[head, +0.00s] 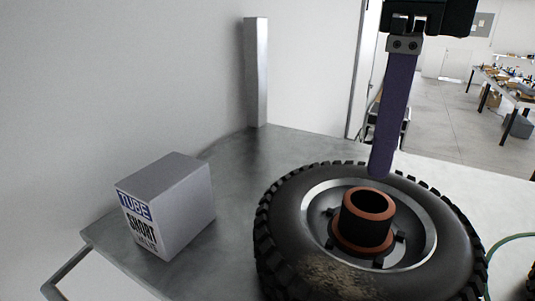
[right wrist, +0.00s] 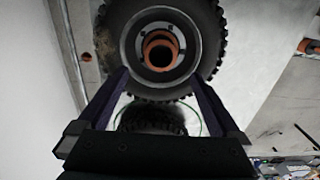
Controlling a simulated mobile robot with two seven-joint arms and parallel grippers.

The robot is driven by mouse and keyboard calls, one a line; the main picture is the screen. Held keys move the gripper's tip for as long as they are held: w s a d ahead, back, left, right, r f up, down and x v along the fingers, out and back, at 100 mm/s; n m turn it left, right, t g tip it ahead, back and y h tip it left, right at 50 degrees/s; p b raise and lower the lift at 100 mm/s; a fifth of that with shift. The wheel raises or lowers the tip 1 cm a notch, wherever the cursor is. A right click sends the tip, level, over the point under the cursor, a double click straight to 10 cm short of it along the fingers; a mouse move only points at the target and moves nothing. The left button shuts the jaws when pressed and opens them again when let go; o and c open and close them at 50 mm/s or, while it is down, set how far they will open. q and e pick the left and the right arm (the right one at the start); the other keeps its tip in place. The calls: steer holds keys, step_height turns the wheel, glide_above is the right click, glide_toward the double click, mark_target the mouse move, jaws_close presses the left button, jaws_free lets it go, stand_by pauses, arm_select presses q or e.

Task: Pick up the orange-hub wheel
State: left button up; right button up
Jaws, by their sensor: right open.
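The orange-hub wheel (head: 368,218) lies flat on the grey surface at the lower right of the head view. It has a black knobby tyre, a grey rim and a raised hub with orange rings. The lower edge of the frame cuts it off. My right gripper (head: 380,172) comes down from above, its fingertips over the far side of the wheel; one finger hides the other there. In the right wrist view the gripper (right wrist: 159,76) is open and empty, its two fingers spread below the hub of the wheel (right wrist: 160,50). My left gripper is out of view.
A grey box (head: 168,205) labelled TUBE SHORT stands left of the wheel. A grey post (head: 256,72) rises at the back by the white wall. A green hose (head: 512,238) curves at the right. Another dark tyre (right wrist: 150,118) shows in the right wrist view.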

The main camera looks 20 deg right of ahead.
steer(key=b, duration=0.3)
glide_above(368, 203)
steer(key=s+a, duration=0.2)
step_height(368, 203, down, 5)
steer(key=f+b, duration=0.1)
steer(key=f, duration=0.2)
steer(key=f+b, duration=0.1)
steer(key=f, duration=0.1)
steer(key=shift+w+d+b, duration=0.25)
steer(key=shift+b, duration=0.05)
steer(key=shift+r, duration=0.1)
steer(key=c, duration=1.6)
steer(key=shift+r, duration=0.1)
